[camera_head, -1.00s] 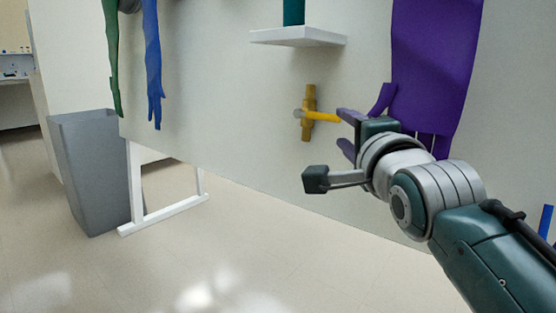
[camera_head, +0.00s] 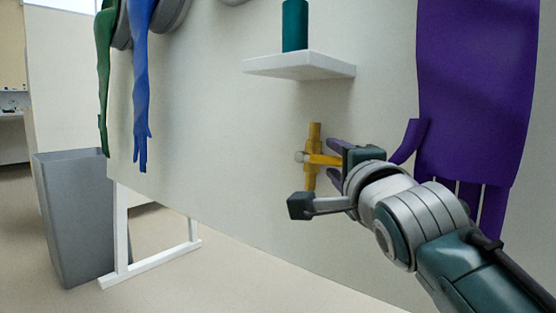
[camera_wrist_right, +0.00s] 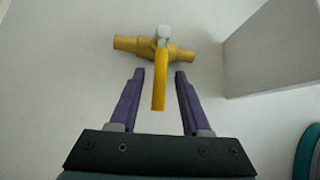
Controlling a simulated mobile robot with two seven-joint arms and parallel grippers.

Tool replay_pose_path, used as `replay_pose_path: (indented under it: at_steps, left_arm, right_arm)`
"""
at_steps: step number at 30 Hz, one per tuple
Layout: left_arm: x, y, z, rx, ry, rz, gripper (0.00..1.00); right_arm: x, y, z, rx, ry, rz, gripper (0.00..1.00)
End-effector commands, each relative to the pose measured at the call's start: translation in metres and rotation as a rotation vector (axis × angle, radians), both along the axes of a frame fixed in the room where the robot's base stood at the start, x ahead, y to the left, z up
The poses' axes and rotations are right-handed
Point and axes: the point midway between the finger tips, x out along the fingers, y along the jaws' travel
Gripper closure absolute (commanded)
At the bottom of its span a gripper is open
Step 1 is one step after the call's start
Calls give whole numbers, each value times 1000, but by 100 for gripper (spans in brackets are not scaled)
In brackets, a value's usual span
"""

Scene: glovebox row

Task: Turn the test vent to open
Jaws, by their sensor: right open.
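The test vent is a brass-yellow valve (camera_head: 314,133) on the pale wall, its body upright in the head view. Its yellow lever (camera_head: 325,159) points right, across the body, from a pale hub. In the right wrist view the valve body (camera_wrist_right: 128,43) lies crosswise and the lever (camera_wrist_right: 160,88) points toward my gripper. My right gripper (camera_head: 334,161) is at the lever, with its purple fingers open. In the wrist view the open right gripper (camera_wrist_right: 160,74) has one finger on each side of the lever, with visible gaps. My left gripper is not in view.
A white shelf (camera_head: 300,65) with a teal cylinder (camera_head: 295,25) juts out above the valve. A purple glove (camera_head: 470,90) hangs to the right, close to my right arm. Blue (camera_head: 143,80) and green (camera_head: 104,80) gloves hang left. A grey bin (camera_head: 80,215) stands on the floor.

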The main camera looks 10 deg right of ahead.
Motion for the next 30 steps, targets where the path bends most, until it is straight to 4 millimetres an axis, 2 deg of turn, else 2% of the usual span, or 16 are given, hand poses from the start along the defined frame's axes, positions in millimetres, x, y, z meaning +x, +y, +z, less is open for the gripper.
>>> replay_pose_path:
  at_steps: [2,15,30]
  left_arm:
    - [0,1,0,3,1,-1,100]
    - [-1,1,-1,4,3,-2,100]
    - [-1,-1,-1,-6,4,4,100]
  right_arm:
    - [0,0,0,0,0,0,52]
    - [0,0,0,0,0,0,100]
    - [0,0,-1,0,1,0,100]
